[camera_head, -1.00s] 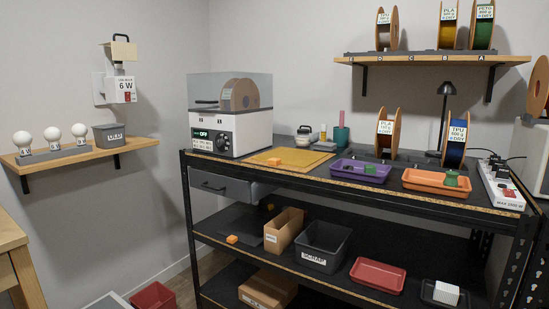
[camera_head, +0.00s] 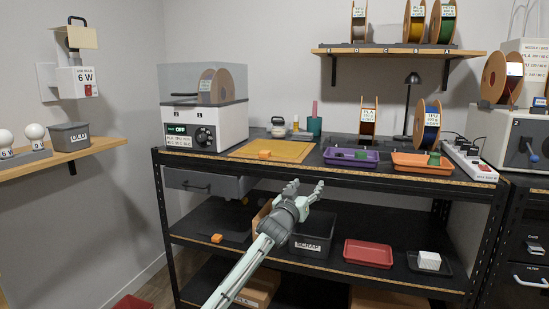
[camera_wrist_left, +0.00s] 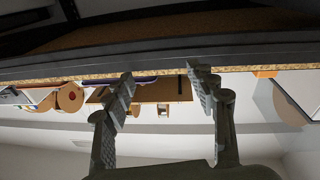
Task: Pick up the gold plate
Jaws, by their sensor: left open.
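The gold plate (camera_head: 272,150) lies flat on the bench top, right of the white dryer box. My left gripper (camera_head: 304,189) is open and empty, in front of the bench. In the head view it appears below the bench's front edge, lower and slightly right of the plate. In the left wrist view, which looks upside down, its two fingers (camera_wrist_left: 160,76) stand apart before the bench edge. I cannot make out the plate clearly there. My right gripper is not in view.
The bench (camera_head: 400,176) has a long front edge between my gripper and the plate. The dryer box (camera_head: 203,125) stands left of the plate, a purple tray (camera_head: 333,160) to its right, then an orange tray (camera_head: 400,165). A black scrap bin (camera_head: 325,238) stands on the lower shelf.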

